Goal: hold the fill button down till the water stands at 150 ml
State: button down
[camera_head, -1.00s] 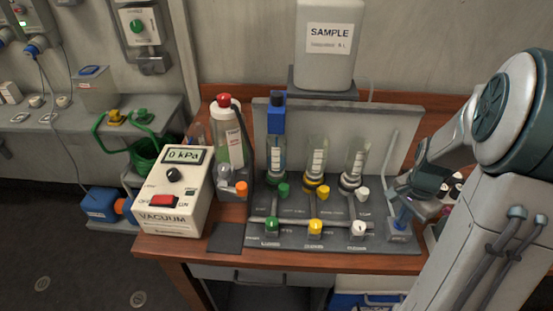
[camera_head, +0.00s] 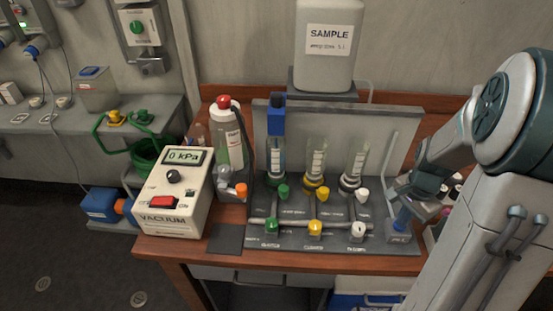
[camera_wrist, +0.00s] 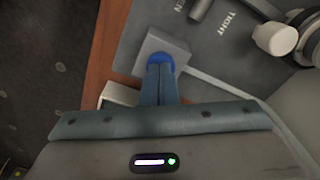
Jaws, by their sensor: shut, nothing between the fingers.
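A round blue button (camera_wrist: 160,58) sits on a small grey box (camera_wrist: 150,45) in the wrist view. The same grey box (camera_head: 398,238) stands at the right end of the dark panel in the head view. My gripper (camera_wrist: 160,68) is shut and empty, its fingertips over the button's near side. They look to be touching it, but I cannot tell how far it is pressed. Three clear cylinders stand on the panel: left (camera_head: 275,165), middle (camera_head: 317,162) and right (camera_head: 354,160). The left one has a blue block on top. Water level and scale figures are too small to read.
Green (camera_head: 271,226), yellow (camera_head: 315,228) and white (camera_head: 358,229) knobs line the panel front. A vacuum box (camera_head: 172,205) and a red-capped bottle (camera_head: 229,145) stand left. A SAMPLE jug (camera_head: 329,65) stands behind. The wooden bench edge (camera_head: 270,262) runs along the front.

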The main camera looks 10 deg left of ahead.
jog(key=shift+r+p, duration=2.3)
jog(key=shift+r, duration=1.1)
jog(key=shift+f, duration=0.15)
jog(key=shift+f+m+b, duration=0.4)
jog(key=shift+m+b, duration=0.5)
jog(key=m+b, duration=0.1)
jog(key=m, duration=0.1)
jog(key=f+m+b, duration=0.1)
jog(key=m, duration=0.1)
jog(key=shift+f+b, duration=1.1)
jog(key=shift+f, duration=0.1)
jog(key=shift+f, duration=0.2)
